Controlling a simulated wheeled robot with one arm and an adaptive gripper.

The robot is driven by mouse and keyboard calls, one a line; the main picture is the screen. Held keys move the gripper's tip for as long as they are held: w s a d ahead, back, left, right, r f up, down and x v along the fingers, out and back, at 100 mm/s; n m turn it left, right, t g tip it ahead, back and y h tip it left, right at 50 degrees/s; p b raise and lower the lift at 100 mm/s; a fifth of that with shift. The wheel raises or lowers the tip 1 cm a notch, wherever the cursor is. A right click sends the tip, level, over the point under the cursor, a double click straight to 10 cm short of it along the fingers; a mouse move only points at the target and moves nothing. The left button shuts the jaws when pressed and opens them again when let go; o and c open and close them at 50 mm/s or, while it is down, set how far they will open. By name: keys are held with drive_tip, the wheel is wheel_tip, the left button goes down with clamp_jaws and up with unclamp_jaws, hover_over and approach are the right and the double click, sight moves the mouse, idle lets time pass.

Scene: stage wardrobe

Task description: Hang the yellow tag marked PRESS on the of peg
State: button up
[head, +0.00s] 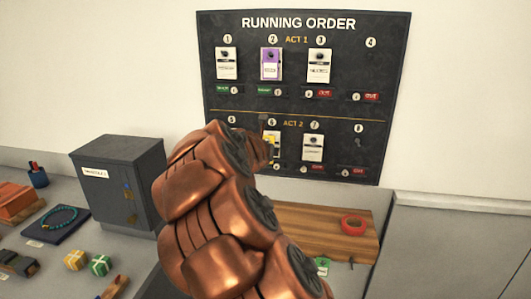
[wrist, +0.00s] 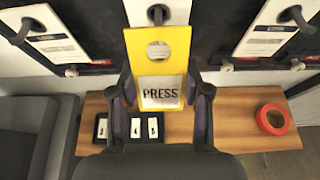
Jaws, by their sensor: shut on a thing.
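The yellow tag marked PRESS (wrist: 172,68) stands upright between the fingers of my gripper (wrist: 160,92), which is shut on its lower part. The tag's round hole is open with no peg through it. In the head view the yellow tag (head: 270,141) is small and partly hidden, by number 6 on the dark RUNNING ORDER board (head: 345,105). My arm hides the area under number 5.
Below are a wooden board (head: 310,222), a red tape roll (head: 354,224) and a dark tray (wrist: 101,140) with small white pieces. A grey box (head: 118,165) stands left.

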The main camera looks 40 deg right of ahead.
drive_tip(key=shift+w+d+f+p, duration=0.15)
drive_tip(key=shift+w+d, duration=0.4)
drive_tip(key=shift+d, duration=0.25)
drive_tip(key=shift+w+d+f+p, duration=0.15)
drive_tip(key=shift+w+d, duration=0.35)
drive_tip(key=shift+d, duration=0.3)
drive_tip(key=o, duration=0.9)
drive_tip(key=shift+v, duration=5.95)
